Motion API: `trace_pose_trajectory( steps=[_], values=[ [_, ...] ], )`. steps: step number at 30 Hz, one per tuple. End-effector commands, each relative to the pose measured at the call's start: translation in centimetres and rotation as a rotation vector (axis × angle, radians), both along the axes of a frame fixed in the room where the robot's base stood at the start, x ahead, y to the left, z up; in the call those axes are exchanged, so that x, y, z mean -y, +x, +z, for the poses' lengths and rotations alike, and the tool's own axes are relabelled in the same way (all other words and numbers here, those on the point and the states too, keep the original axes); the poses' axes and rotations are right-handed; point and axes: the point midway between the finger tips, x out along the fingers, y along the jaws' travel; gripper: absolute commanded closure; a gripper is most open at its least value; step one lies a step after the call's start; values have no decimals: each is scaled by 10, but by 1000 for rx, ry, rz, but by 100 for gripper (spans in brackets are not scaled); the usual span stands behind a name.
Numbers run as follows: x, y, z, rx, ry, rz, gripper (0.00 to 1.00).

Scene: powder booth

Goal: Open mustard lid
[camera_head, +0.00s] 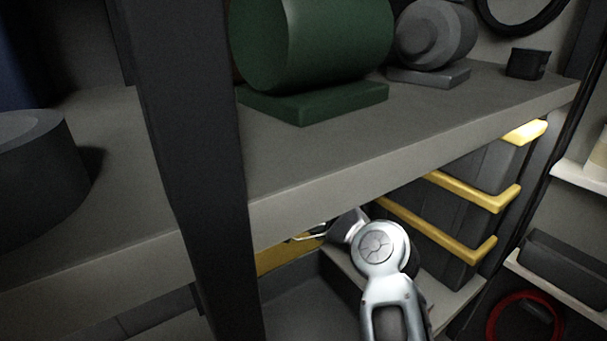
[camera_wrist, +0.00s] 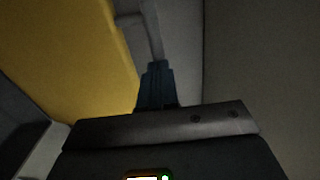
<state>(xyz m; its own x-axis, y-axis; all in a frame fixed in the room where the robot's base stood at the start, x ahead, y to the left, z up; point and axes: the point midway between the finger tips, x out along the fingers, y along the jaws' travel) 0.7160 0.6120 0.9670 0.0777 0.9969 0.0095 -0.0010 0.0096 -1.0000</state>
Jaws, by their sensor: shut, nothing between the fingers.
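A mustard panel, which looks like the lid (camera_head: 283,258), shows under the shelf, behind a dark grey box (camera_head: 310,292) whose inside is partly visible. The shelf and the post hide much of the lid. In the wrist view the mustard lid (camera_wrist: 72,48) fills the upper left as a large slanted face. My gripper (camera_head: 308,235) is under the shelf edge beside the lid, mostly hidden by the shelf and my arm. In the wrist view my gripper (camera_wrist: 156,68) is shut and empty, just right of the lid's edge; I cannot tell whether they touch.
The grey shelf (camera_head: 400,145) runs above my arm, with a green cylinder (camera_head: 320,40) and a grey motor-like part (camera_head: 432,35) on it. A dark post (camera_head: 195,150) stands close at left. Dark bins with yellow rims (camera_head: 470,190) stand right of my arm.

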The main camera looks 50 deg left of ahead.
Motion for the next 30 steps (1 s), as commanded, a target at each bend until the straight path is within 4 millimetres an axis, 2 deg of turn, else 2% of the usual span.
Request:
trace_pose_trajectory(
  steps=[1,3,12,30],
  values=[
    [-8,0,10,-1,-20,2,100],
    [-17,1,13,-3,-47,2,100],
    [-42,3,14,-9,-124,0,100],
    [-39,4,13,-9,-129,-1,100]
  ],
)
